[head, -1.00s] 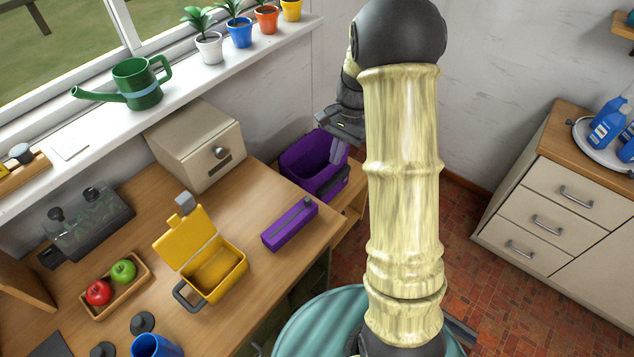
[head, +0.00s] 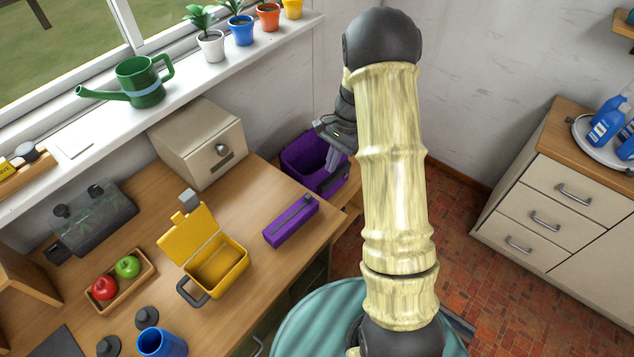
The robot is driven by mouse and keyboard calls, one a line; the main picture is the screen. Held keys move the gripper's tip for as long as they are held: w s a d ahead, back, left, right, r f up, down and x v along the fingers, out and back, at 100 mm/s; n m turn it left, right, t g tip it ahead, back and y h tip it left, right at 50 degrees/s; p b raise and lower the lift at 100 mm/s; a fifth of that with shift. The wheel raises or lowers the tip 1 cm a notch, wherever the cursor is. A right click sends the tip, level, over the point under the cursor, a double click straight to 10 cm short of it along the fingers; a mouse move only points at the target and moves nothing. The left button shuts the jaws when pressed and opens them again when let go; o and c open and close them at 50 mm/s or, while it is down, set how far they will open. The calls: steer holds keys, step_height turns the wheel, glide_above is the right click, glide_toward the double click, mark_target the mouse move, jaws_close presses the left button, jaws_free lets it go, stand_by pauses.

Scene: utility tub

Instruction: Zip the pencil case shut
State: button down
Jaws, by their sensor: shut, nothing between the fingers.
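The purple pencil case (head: 291,221) lies on the wooden desk near its right edge, long side running from lower left to upper right. A grey zip line runs along its top, with a small dark piece, perhaps the slider, near its far right end. Whether the zip is open is too small to tell. My gripper (head: 333,160) is up and to the right of the case, in front of the purple tub in the picture. It is shut and empty, apart from the case, and partly hidden by my arm.
An open yellow box (head: 218,265) stands left of the case. A beige drawer box (head: 196,146) is behind it. The purple tub (head: 303,158) stands beyond the desk's right edge. A tray with apples (head: 119,279) and a blue cup (head: 161,344) are further left. Desk around the case is clear.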

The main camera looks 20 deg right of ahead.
mark_target(313, 197)
steer(key=s+a+f+p, duration=0.1)
steer(key=s+a+f, duration=0.1)
steer(key=a+f, duration=0.1)
steer(key=a+f+p, duration=0.1)
steer(key=shift+s+a+f+p, duration=0.15)
steer(key=shift+s+a+p, duration=0.15)
steer(key=shift+s, duration=0.1)
steer(key=shift+s+a, duration=0.15)
steer(key=shift+a, duration=0.05)
steer(key=shift+f, duration=0.15)
